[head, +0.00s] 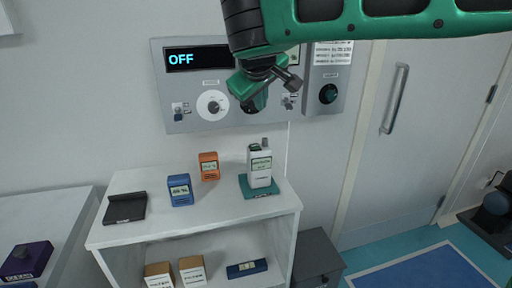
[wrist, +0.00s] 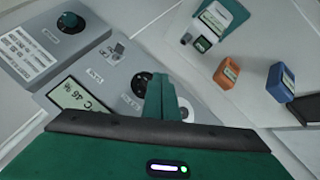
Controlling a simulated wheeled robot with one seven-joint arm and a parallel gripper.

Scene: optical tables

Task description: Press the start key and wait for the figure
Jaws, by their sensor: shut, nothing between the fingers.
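A grey control panel (head: 207,81) hangs on the wall. Its dark display (head: 198,58) reads "OFF". I cannot read which is the start key. My gripper (head: 262,92) is in front of the panel's right part, hiding some of it. In the wrist view my gripper (wrist: 162,78) is shut and empty, its fingers over the panel beside a black knob (wrist: 141,82); contact cannot be told. A pale display (wrist: 76,103) shows digits there.
A separate grey box with a dark knob (head: 328,94) is right of the panel. Below, a white shelf (head: 225,218) carries a blue block (head: 180,190), an orange block (head: 209,166) and a white handheld device (head: 260,168). A door (head: 390,150) is at right.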

